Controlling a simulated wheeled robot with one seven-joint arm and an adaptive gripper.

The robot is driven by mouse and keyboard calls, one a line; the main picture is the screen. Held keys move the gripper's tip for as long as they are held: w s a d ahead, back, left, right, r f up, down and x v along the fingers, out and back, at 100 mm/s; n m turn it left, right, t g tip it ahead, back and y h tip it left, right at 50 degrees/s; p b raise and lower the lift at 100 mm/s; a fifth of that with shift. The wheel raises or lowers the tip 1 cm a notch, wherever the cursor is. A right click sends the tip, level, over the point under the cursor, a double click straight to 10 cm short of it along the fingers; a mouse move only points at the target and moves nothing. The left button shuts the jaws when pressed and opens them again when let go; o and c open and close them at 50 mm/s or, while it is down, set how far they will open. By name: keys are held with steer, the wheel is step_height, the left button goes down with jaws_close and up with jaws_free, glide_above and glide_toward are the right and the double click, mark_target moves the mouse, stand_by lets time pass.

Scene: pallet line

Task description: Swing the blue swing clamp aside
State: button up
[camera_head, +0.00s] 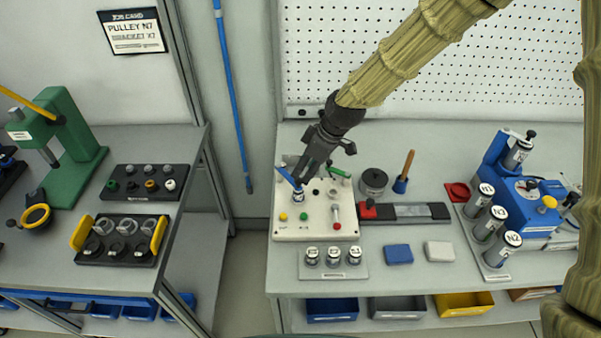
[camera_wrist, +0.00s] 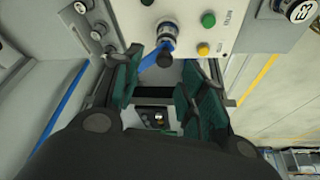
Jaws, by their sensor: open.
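The blue swing clamp (camera_head: 288,177) is on the white fixture plate (camera_head: 282,229), near its upper left. My gripper (camera_head: 301,178) reaches down over the plate next to the clamp. In the wrist view my gripper (camera_wrist: 160,92) has its green-padded fingers apart with nothing gripped. The blue arm's end lies between the fingers in the picture; whether it touches them I cannot tell. The gripper partly hides the clamp in the head view.
Green (camera_wrist: 208,20) and yellow (camera_wrist: 203,49) buttons sit beside the clamp. A rack of labelled cylinders (camera_head: 334,270) lies in front. A dark rail fixture (camera_head: 436,212) and grey canister (camera_head: 373,182) stand to the right.

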mark_target(298, 180)
steer(key=shift+s+a+f+p, duration=0.15)
steer(key=shift+a+f+p, duration=0.1)
steer(key=shift+f, duration=0.2)
steer(key=shift+s+a+f+p, duration=0.15)
steer(key=shift+a+f+p, duration=0.1)
steer(key=shift+f, duration=0.15)
steer(key=shift+a+f, duration=0.1)
steer(key=shift+f, duration=0.25)
steer(key=shift+w+a+f, duration=0.15)
steer(key=shift+w+f, duration=0.25)
steer(key=shift+f, duration=0.35)
steer(key=shift+s, duration=0.1)
steer(key=shift+s+r, duration=0.1)
jaws_close()
